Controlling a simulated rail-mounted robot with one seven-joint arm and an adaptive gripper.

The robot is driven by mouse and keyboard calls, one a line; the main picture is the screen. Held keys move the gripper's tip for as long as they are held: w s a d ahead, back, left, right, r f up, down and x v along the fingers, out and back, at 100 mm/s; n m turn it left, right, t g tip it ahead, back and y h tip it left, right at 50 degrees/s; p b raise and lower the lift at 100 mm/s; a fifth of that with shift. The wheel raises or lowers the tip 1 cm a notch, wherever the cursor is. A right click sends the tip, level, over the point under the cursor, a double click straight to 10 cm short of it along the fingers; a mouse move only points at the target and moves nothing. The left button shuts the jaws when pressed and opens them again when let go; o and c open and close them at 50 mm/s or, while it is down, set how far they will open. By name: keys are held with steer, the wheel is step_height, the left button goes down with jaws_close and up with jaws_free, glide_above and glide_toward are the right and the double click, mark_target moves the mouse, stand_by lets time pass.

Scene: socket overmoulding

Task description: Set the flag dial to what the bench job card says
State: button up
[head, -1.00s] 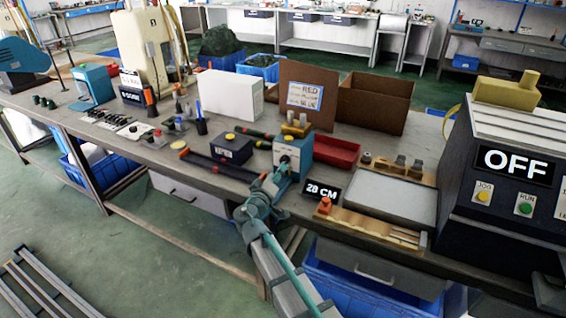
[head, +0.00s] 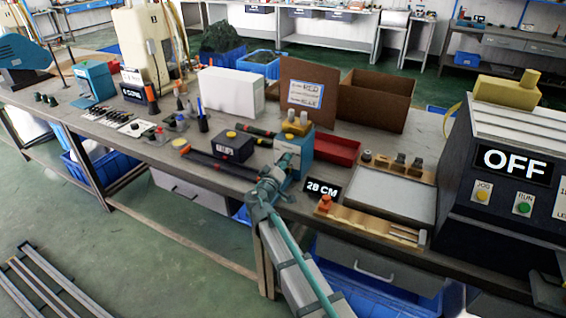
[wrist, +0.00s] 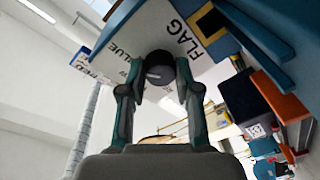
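The flag dial (wrist: 158,68) is a dark round knob with a light pointer mark. It sits on the white face (wrist: 150,25) of a blue box, with "FLAG" and "BLUE" printed near it; other lettering is partly hidden. My gripper (wrist: 160,72) has one finger on each side of the dial, and both fingertips appear to touch it. In the head view the blue flag box (head: 303,148) stands at the bench front and my gripper covers the dial.
A "28 CM" sign (head: 322,189) and a wooden fixture (head: 375,228) stand to the right of the flag box. A red bin (head: 335,150) is behind it and a dark box (head: 232,146) to its left. A machine showing "OFF" (head: 514,165) stands at the far right.

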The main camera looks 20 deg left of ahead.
jaws_close()
steer(key=shift+n, duration=0.3)
steer(key=n+b, duration=0.1)
steer(key=n, duration=0.1)
steer(key=shift+n, duration=0.3)
steer(key=shift+r+n+g, duration=0.1)
steer(key=shift+n+g, duration=0.2)
steer(key=shift+n, duration=0.9)
steer(key=n+p, duration=0.1)
steer(key=n, duration=0.4)
steer(key=shift+a+n+g+h+p, duration=0.1)
steer(key=shift+n+g+h+p, duration=0.2)
steer(key=shift+h+p, duration=0.1)
steer(key=o, duration=0.7)
jaws_free()
